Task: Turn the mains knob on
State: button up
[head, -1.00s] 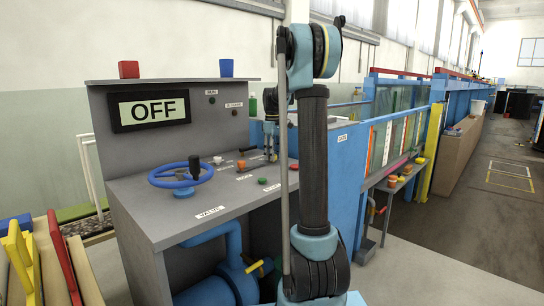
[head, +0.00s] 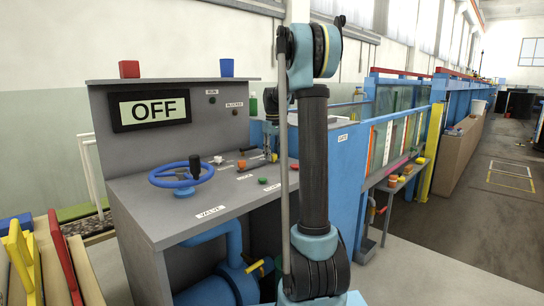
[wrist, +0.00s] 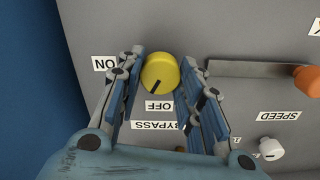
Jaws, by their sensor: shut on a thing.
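The round yellow knob (wrist: 160,73) sits on the grey panel in the wrist view. Its black pointer line slants to the lower left, nearer the OFF label (wrist: 159,105) than the ON label (wrist: 105,63). My gripper (wrist: 165,80) is shut on the knob, one finger on each side. In the head view the display (head: 151,110) reads OFF.
A metal lever with an orange end (wrist: 307,80) lies right of the knob, with a white knob (wrist: 271,149) by the SPEED label. The console desk (head: 225,193) carries a blue valve wheel (head: 180,174). A red block (head: 129,69) and blue cup (head: 226,67) stand on top.

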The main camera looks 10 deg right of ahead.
jog(key=m, duration=0.6)
jog(key=shift+m, duration=0.3)
jog(key=m, duration=0.6)
dwell(0.4)
jog(key=o, duration=1.1)
jog(key=shift+c, duration=0.2)
notch_tip(320, 180, up, 12)
jog(key=shift+f, duration=0.1)
